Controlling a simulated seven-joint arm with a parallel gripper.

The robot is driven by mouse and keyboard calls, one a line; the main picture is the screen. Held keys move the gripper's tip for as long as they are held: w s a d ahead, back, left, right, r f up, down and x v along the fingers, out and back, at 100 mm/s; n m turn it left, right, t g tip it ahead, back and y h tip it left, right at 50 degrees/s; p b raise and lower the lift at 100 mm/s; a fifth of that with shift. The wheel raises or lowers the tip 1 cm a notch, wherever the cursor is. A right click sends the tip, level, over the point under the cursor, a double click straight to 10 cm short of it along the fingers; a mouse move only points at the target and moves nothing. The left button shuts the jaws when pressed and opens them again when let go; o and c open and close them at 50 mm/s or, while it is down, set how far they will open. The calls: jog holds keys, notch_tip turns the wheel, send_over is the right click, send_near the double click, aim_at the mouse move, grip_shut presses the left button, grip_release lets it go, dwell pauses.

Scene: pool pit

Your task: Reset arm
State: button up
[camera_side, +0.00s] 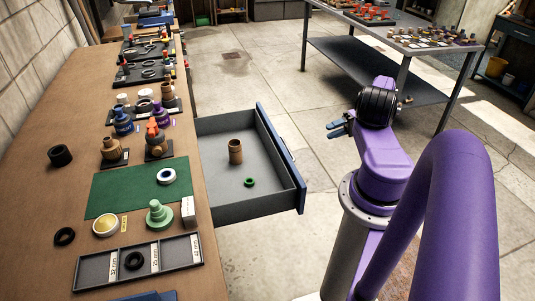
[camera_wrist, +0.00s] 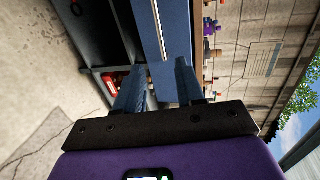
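My gripper (camera_side: 336,129) is raised in the air to the right of the open drawer, with its blue fingers pointing left in the side view. In the wrist view my gripper (camera_wrist: 160,78) shows its two fingers apart with nothing between them. The open drawer (camera_side: 240,209) sticks out from the wooden workbench (camera_side: 63,190). A brown cylinder (camera_side: 236,152) stands upright in the drawer, and a small green ring (camera_side: 249,182) lies near it. My gripper touches none of these.
The bench holds a green mat (camera_side: 125,192), a white ring (camera_side: 166,176), a pale green stepped part (camera_side: 159,216), a grey divided tray (camera_side: 117,277) and a black ring (camera_side: 64,236). A metal table (camera_side: 400,35) stands at the back right. Open floor surrounds my gripper.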

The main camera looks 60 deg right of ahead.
jog(key=w+a+r+n+g, duration=0.3)
jog(key=w+a+r+g, duration=0.3)
jog(key=w+a, duration=0.25)
jog(key=w+a+r+n+g, duration=0.3)
jog(key=w+a+r+g, duration=0.3)
jog(key=w, duration=0.4)
jog(key=w+a+r+n+g+h, duration=0.1)
jog(key=a+r+n+h, duration=0.15)
jog(key=a, duration=0.45)
jog(key=w+a+r+n+g+h, duration=0.1)
jog(key=w+a+r+g, duration=0.15)
jog(key=a, duration=0.35)
jog(key=s+a+r+n+h, duration=0.3)
jog(key=s+a+r, duration=0.15)
jog(key=a, duration=0.45)
jog(key=s+a+r+n+h, duration=0.2)
jog(key=s+a+r+h, duration=0.15)
jog(key=s+a, duration=0.45)
jog(key=s+a+r+n+t, duration=0.1)
jog(key=s+a+n+t, duration=0.1)
jog(key=s, duration=0.5)
jog(key=s+a+r+n+t, duration=0.1)
jog(key=s+a+n+t, duration=0.2)
jog(key=s+n, duration=0.2)
jog(key=shift+s+a+r+h, duration=0.15)
jog(key=shift+s+r+h, duration=0.25)
jog(key=shift+s, duration=0.85)
